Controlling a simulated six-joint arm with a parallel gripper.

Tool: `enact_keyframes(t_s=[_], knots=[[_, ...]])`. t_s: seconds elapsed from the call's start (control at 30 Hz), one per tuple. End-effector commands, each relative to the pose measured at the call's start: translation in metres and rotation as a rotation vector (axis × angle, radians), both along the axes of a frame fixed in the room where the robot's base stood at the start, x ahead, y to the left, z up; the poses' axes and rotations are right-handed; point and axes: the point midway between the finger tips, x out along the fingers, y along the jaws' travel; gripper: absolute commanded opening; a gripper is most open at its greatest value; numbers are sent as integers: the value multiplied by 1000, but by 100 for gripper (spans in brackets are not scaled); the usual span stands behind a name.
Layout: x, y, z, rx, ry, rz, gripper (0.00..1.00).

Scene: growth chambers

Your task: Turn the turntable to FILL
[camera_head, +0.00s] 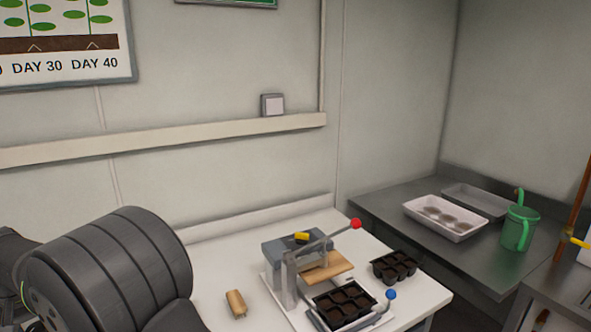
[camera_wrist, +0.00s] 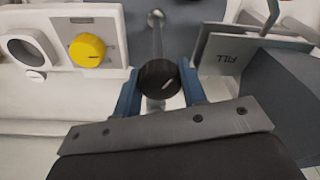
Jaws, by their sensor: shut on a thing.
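My gripper (camera_wrist: 161,90) shows in the wrist view, its two blue fingers shut on a round black knob (camera_wrist: 158,79). The knob sits at the near end of a metal rod (camera_wrist: 156,38). A grey plate marked FILL (camera_wrist: 226,58) stands to the right of the knob, apart from it. I cannot make out the turntable's full outline, as my gripper's body covers the lower part of the wrist view. The gripper is not visible in the head view.
In the wrist view, a yellow dial (camera_wrist: 87,50) sits on a pale panel at left. In the head view, a press with a red-ball lever (camera_head: 355,223) stands on the white table, with a black cell tray (camera_head: 345,304) before it and a wooden block (camera_head: 236,304) at left.

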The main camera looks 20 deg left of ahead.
Motion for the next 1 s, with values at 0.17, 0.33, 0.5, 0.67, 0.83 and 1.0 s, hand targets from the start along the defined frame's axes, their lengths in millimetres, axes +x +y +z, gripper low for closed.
enact_keyframes(t_s=[0.17, 0.33, 0.5, 0.67, 0.83, 1.0], knots=[[0, 0, 1, 1, -2, -119, 25], [0, 0, 1, 0, -2, -300, 25], [0, 0, 1, 2, -1, -461, 25], [1, 0, 1, 1, -1, -520, 25], [1, 0, 1, 2, -1, -521, 25], [1, 0, 1, 1, -2, -571, 25]])
